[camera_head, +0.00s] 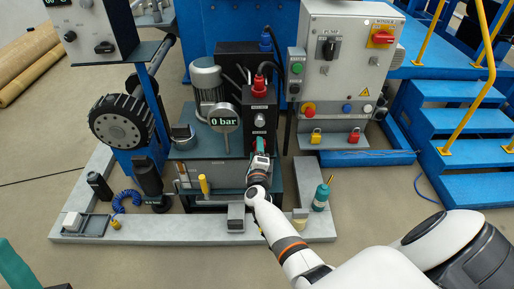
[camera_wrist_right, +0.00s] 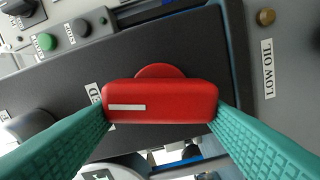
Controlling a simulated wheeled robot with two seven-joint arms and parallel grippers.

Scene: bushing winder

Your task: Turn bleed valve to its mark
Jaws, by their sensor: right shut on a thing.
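The bleed valve's red bar handle (camera_wrist_right: 160,101) lies across the middle of the right wrist view, with a short white line on its left part. A partly covered label ending in "ED" (camera_wrist_right: 95,95) sits on the dark panel beside it. My right gripper (camera_wrist_right: 162,118) is shut on the handle, one teal finger at each end. In the head view my right gripper (camera_head: 261,152) is at the front of the dark valve block, and it hides the handle there. A teal piece (camera_head: 16,268), seemingly a finger of my left gripper, shows at the lower left edge.
A round gauge (camera_head: 224,120) reading "0 bar" stands left of the valve block. A red-capped fitting (camera_head: 259,86) is above my gripper. A grey control cabinet (camera_head: 345,65) and blue steps (camera_head: 450,125) are to the right. A teal bottle (camera_head: 321,198) stands near my right arm.

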